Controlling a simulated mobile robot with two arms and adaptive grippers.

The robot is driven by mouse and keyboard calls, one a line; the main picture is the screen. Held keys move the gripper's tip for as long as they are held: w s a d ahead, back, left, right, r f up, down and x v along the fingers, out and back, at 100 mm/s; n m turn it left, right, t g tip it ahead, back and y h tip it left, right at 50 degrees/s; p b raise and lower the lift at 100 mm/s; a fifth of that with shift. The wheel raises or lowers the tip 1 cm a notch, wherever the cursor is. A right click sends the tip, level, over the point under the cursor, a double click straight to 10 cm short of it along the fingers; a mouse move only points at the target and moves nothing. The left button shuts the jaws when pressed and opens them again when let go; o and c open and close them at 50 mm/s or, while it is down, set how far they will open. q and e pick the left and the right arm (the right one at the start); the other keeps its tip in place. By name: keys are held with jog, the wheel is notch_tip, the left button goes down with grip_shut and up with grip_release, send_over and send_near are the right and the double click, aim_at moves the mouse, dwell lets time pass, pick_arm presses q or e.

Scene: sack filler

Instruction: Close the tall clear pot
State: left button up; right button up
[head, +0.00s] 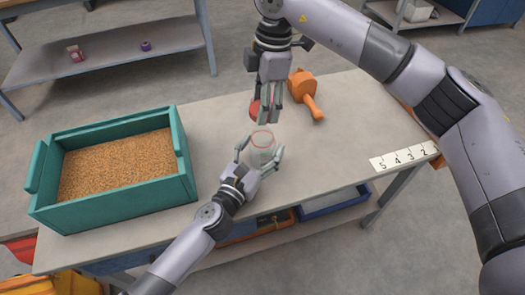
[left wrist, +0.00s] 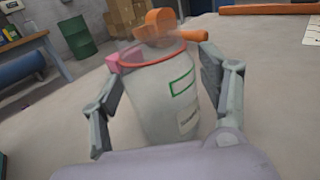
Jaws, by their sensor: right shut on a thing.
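The tall clear pot (head: 263,153) stands upright near the middle of the table. It has a red rim and a green-framed label, seen in the left wrist view (left wrist: 158,105). My left gripper (head: 259,156) is open around it, one finger on each side, with a visible gap at the left finger. My right gripper (head: 268,118) points down just beyond the pot and is shut on a red round piece (head: 255,110), which looks like a lid. The fingers hide part of that piece. A pink piece (left wrist: 113,63) shows beside the pot's rim; I cannot tell whether it is the same piece.
An orange tool (head: 305,92) lies beyond the pot, close to my right gripper. A teal bin of grain (head: 182,160) stands on the left of the table (head: 335,140). A numbered strip (head: 404,156) lies at the right edge. The table right of the pot is clear.

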pick_arm(q)
jog(key=c, duration=1.5)
pick_arm(e)
jog(key=shift+f, duration=2.5)
